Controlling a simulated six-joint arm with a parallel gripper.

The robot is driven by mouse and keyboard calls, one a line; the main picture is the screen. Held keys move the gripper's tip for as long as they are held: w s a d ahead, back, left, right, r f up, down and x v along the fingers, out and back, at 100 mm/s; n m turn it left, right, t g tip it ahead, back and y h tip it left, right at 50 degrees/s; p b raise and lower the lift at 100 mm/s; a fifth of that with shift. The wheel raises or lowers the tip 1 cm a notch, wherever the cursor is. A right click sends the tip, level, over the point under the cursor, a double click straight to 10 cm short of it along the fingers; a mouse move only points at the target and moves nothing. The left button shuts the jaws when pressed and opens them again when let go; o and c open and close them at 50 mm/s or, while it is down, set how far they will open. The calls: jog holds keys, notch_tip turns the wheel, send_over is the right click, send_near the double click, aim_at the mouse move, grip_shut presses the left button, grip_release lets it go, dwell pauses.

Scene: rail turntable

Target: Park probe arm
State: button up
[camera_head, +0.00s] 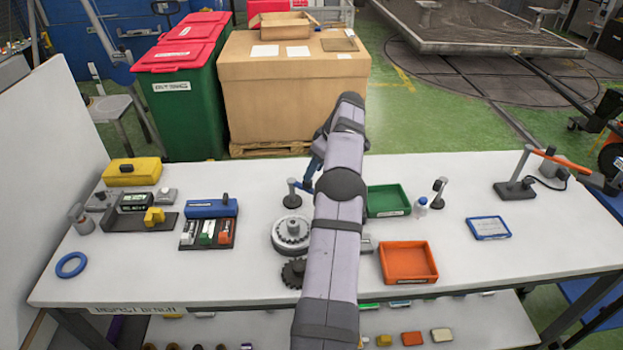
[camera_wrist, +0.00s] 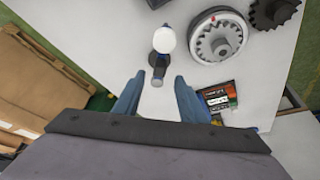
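A small dark upright stand (camera_head: 291,194) is on the bench behind the round grey geared unit (camera_head: 291,234). In the wrist view a dark post with a grey tip (camera_wrist: 158,70) stands beside a white round part (camera_wrist: 164,40), left of the geared unit (camera_wrist: 219,37). I cannot tell for sure which part is the probe arm. An orange bar (camera_head: 562,160) on a black-based post (camera_head: 517,188) is at the far right. My gripper (camera_wrist: 157,88) is open and empty, its blue fingers apart near the post. My arm hides part of the bench centre.
A dark gear (camera_head: 294,273) lies in front of the geared unit. A blue-lidded tray (camera_head: 210,209) is to the left. Green (camera_head: 387,201) and orange (camera_head: 407,262) trays, a bottle (camera_head: 421,207) and another small stand (camera_head: 438,192) are to the right.

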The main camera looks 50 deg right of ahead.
jog(key=shift+v, duration=1.05)
